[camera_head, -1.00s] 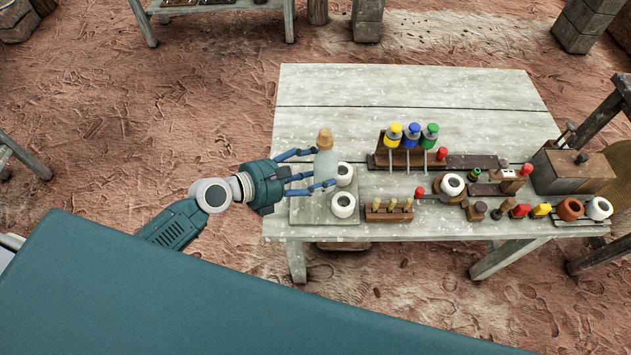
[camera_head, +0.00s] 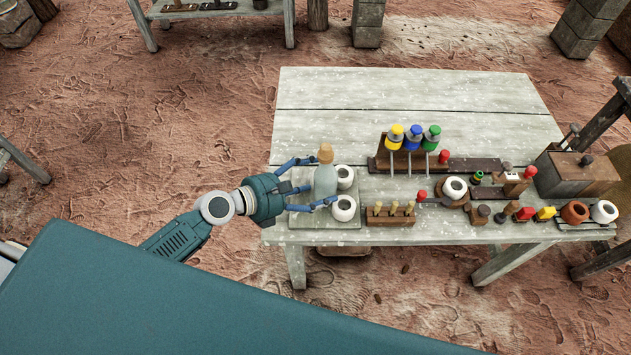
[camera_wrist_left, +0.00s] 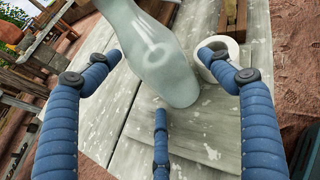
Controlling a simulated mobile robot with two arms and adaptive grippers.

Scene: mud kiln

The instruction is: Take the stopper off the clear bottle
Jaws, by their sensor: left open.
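The clear bottle (camera_head: 325,180) stands upright at the left end of the table, with a tan stopper (camera_head: 326,153) in its neck. My left gripper (camera_head: 325,182) is open, its blue fingers spread on either side of the bottle body, below the stopper. In the left wrist view the bottle (camera_wrist_left: 160,60) rises between the open fingers (camera_wrist_left: 155,85); I see a gap beside it, and its top and stopper are out of that picture. My right gripper is not in view.
A wooden block with pegs (camera_head: 390,214) and a rack with coloured caps (camera_head: 393,160) lie further right. The table's back left (camera_head: 330,100) is clear.

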